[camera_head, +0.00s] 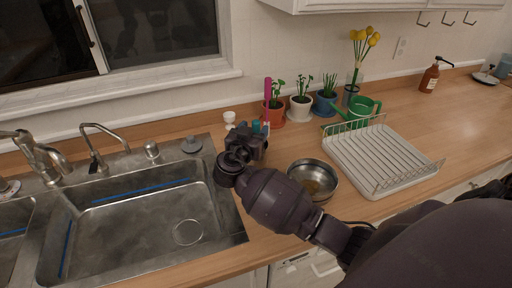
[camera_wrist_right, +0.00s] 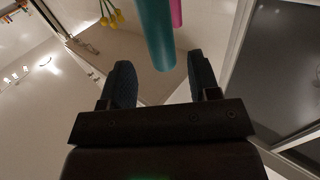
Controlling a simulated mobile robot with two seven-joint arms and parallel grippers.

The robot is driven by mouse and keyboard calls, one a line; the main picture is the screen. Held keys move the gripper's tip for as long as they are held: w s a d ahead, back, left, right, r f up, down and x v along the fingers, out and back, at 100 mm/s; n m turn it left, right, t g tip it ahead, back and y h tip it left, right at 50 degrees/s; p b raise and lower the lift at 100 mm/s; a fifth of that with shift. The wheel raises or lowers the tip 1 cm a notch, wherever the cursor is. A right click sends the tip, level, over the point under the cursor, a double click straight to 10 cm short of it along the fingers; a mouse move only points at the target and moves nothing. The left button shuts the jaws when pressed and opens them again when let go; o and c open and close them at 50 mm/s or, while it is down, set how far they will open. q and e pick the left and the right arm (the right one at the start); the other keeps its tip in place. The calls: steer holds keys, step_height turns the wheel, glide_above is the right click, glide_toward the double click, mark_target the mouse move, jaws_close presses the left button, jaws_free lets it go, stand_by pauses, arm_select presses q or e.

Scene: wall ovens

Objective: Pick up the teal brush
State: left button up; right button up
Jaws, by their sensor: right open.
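The teal brush shows as a rounded teal handle (camera_wrist_right: 154,35) in the right wrist view, coming down from the top edge. In the head view only a small teal part (camera_head: 256,126) shows behind my right gripper (camera_head: 250,135). In the wrist view my right gripper (camera_wrist_right: 160,70) is open, with one dark finger on each side of the handle's near end. Gaps show between the handle and both fingers, and I cannot tell the depth between them. The brush's other end is hidden. My left gripper is not in view.
A pink handle (camera_wrist_right: 176,12) stands beside the teal one; it also shows in the head view (camera_head: 267,90). Potted plants (camera_head: 300,108) line the wall. A metal bowl (camera_head: 322,178) and a white dish rack (camera_head: 375,160) are right of the gripper. The sink (camera_head: 140,220) is left.

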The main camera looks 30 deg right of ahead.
mark_target(258, 122)
steer(key=p+x, duration=0.1)
steer(key=x, duration=0.4)
steer(key=shift+w+a+f, duration=0.1)
steer(key=shift+w, duration=0.05)
steer(key=c, duration=1)
